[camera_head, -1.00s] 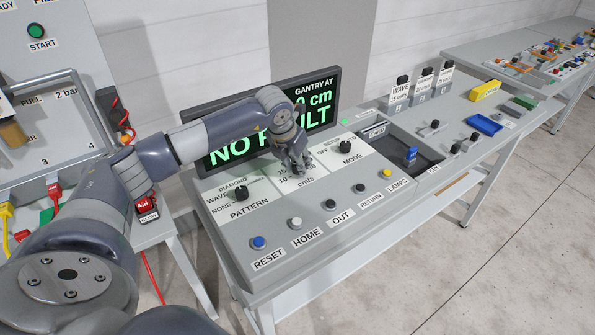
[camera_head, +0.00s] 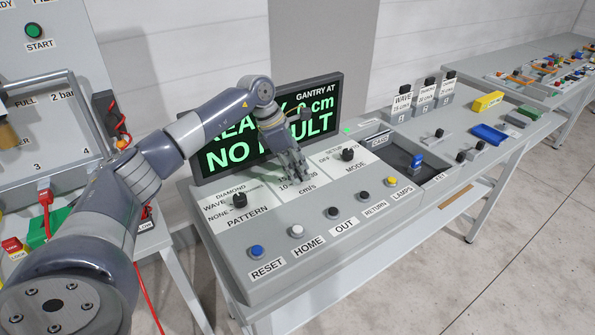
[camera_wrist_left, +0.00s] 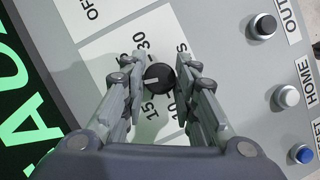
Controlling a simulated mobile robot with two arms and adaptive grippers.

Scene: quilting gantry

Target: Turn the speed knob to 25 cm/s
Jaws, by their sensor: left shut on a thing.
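The speed knob (camera_wrist_left: 159,78) is black and round with a white pointer line. It shows in the left wrist view between the fingers of my left gripper (camera_wrist_left: 160,88), which is shut on it. The pointer line points to the left of that view, up the panel. The scale around it shows 15, 10 and 30; other marks are partly hidden by the fingers. In the head view my left gripper (camera_head: 297,176) reaches down onto the cm/s panel (camera_head: 318,180) and hides the knob. My right gripper is not in view.
The pattern knob (camera_head: 239,200) and mode knob (camera_head: 347,154) flank the speed panel. A row of buttons, including the blue reset button (camera_head: 256,252), runs along the front. The display (camera_head: 325,120) behind shows green text, partly covered by my arm.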

